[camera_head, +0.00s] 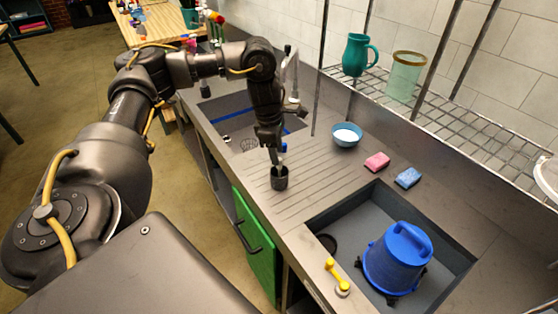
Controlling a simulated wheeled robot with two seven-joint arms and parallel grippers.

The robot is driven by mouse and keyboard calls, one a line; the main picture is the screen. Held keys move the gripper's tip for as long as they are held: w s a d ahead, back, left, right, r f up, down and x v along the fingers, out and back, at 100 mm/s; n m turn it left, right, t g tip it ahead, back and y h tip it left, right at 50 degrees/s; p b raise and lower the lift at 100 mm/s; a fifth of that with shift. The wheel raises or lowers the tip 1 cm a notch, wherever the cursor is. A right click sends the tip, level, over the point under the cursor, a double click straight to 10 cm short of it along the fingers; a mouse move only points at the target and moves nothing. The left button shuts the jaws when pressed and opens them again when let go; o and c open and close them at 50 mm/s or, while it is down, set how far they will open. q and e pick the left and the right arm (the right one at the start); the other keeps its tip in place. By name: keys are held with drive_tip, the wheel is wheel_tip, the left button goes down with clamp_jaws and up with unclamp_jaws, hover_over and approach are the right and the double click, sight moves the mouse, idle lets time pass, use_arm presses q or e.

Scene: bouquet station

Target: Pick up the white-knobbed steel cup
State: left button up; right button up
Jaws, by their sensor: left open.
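A small dark grey cup (279,180) stands upright on the ridged drainboard of the counter, between the two basins. It looks like the steel cup; a small pale spot shows near its rim, too small to be sure it is a white knob. My left gripper (276,160) points down right over the cup, with its fingertips at the rim. It is open. Whether the fingers touch the cup cannot be told, and they partly hide the cup's mouth. My right gripper is not in view.
A blue bowl (346,135), a pink sponge (377,161) and a blue sponge (408,177) lie right of the cup. A wire shelf (440,118) holds a teal jug (356,55) and a green glass (404,76).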

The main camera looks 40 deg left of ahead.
sight(279, 172)
use_arm(q)
drive_tip(key=shift+w+d+f, duration=0.1)
drive_tip(key=shift+d+f, duration=0.1)
drive_tip(key=shift+f, duration=0.75)
drive_tip(key=shift+w+d+f, duration=0.1)
drive_tip(key=shift+d+f, duration=0.05)
drive_tip(key=shift+f, duration=0.8)
clamp_jaws()
